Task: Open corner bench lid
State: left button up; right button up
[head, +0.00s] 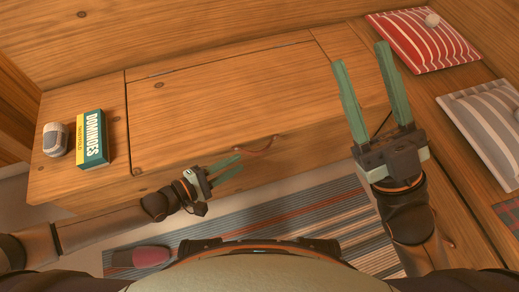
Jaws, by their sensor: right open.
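The wooden bench lid (205,105) lies flat and closed in the bench top, with thin dark seams at its sides and small hinges along its back edge. A reddish-brown leather pull (256,146) hangs at its front edge. My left gripper (241,163) is low in front of the bench, just left of and below the pull, its green fingers apart and empty. It does not appear to touch the pull. My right gripper (361,56) is open and empty, its long green fingers pointing to the back over the right part of the bench.
A dominoes box (91,138) and a small grey-and-white rounded object (55,139) stand on the bench left of the lid. A red striped cushion (425,40) and a grey striped cushion (485,125) lie on the right bench. A striped rug (300,215) covers the floor, with a dark pink item (142,257).

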aim_at(255, 153)
pick_arm(q)
jog(key=b+x, duration=0.2)
jog(key=x, duration=0.7)
pick_arm(e)
jog(key=f, duration=0.3)
jog(key=shift+w+a+f, duration=0.15)
jog(key=shift+a+f, duration=0.05)
pick_arm(q)
grip_shut()
dwell(0.7)
